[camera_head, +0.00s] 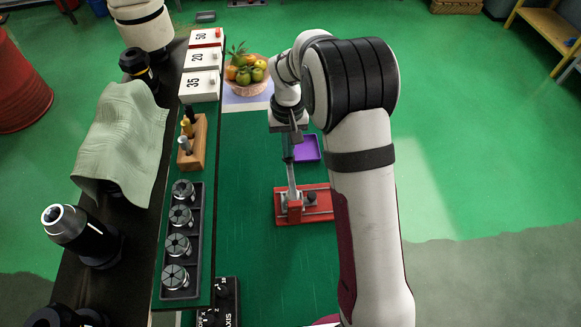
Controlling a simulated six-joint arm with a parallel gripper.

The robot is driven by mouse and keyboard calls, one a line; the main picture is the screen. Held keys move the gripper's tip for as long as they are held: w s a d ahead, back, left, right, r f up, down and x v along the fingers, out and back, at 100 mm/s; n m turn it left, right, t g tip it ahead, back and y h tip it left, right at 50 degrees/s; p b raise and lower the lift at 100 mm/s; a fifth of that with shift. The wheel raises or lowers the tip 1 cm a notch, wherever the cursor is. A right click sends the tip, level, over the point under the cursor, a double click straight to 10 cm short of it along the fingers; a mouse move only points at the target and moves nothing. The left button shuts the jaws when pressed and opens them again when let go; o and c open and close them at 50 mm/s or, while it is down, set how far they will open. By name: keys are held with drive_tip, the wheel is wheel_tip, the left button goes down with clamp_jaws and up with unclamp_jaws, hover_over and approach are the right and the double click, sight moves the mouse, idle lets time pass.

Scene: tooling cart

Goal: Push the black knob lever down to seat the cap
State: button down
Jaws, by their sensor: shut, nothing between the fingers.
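The red-based press (283,214) stands on the green cart top near the middle of the view. A slim grey lever (291,175) rises from it, close to upright. The lever's top runs up behind or against my gripper (289,152), so its end knob is not clearly seen. A small dark round part (311,198) sits on the right of the base; I cannot tell if it is the cap. My gripper is shut and empty, pointing down above the press. I cannot tell whether it touches the lever.
A purple tray (308,149) lies just behind the press, right of my gripper. A fruit basket (246,86) stands farther back. At left are numbered boxes (200,85), a wooden tool block (198,146) and a black collet rack (201,237). Green surface left of the press is clear.

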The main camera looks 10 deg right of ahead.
drive_tip(key=shift+f, duration=0.65)
idle(0.8)
drive_tip(key=shift+r, duration=0.15)
wheel_tip(320, 180, up, 8)
idle(0.5)
drive_tip(key=s+d+r+m, duration=0.2)
drive_tip(key=s+r, duration=0.5)
drive_tip(key=s, duration=0.6)
drive_tip(key=s+f+m+y, duration=0.1)
drive_tip(key=s+m, duration=0.2)
drive_tip(key=s, duration=1.5)
drive_tip(key=shift+s+m+y, duration=0.25)
drive_tip(key=shift+m+y, duration=0.05)
drive_tip(key=shift+y, duration=0.1)
